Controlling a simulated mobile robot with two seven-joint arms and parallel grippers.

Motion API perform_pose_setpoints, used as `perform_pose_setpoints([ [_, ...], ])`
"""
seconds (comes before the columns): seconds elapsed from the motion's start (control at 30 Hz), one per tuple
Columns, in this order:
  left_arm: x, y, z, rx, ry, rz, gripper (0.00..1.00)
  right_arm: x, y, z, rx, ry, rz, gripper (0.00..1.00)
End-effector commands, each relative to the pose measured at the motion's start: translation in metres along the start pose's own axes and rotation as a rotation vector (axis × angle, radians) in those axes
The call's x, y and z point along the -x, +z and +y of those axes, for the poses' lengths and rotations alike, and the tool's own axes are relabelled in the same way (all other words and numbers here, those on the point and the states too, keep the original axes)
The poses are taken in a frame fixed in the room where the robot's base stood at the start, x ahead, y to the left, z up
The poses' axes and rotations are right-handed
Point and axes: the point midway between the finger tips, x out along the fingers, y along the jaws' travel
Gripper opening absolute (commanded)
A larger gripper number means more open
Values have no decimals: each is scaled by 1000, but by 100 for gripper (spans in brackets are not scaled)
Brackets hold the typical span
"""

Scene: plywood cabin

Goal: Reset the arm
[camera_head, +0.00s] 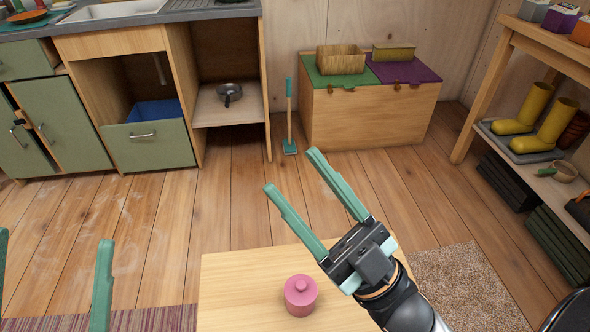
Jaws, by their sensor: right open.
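My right gripper (291,169) is open and empty. Its two green fingers point up and left in the picture, over the wooden floor beyond the small wooden table (236,284). Its black wrist hides the table's right part. A pink lidded pot (300,296) stands upright on the table, just left of the wrist and apart from it. My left gripper (52,240) shows only as two green fingers at the lower left edge, well apart with nothing visible between them. The rest of the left arm is out of view.
Green kitchen cabinets (147,145) with a pan (229,93) on a shelf stand at the back left. A wooden chest (370,115) and a green-handled broom (289,118) are at the back. A shelf with yellow boots (537,119) stands right. The middle floor is clear.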

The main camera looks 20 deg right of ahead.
Motion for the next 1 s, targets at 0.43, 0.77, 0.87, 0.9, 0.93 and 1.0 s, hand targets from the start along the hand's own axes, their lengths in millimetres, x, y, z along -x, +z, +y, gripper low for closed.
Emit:
perform_pose_setpoints([
  [0.43,-17,32,-14,55,-22,-232,100,-17,31,13,-56,19,-230,58],
  [0.77,13,100,-17,188,-56,-750,100,13,100,16,-188,52,-749,58],
  [0.87,33,111,-13,230,-63,-905,100,33,111,12,-231,60,-904,58],
  [0.9,42,114,-11,248,-65,-968,100,42,114,10,-249,62,-966,58],
  [0.93,49,115,-10,261,-67,-1013,100,49,116,8,-261,63,-1013,58],
  [1.0,66,117,-5,294,-71,-1121,100,66,117,4,-294,67,-1120,58],
])
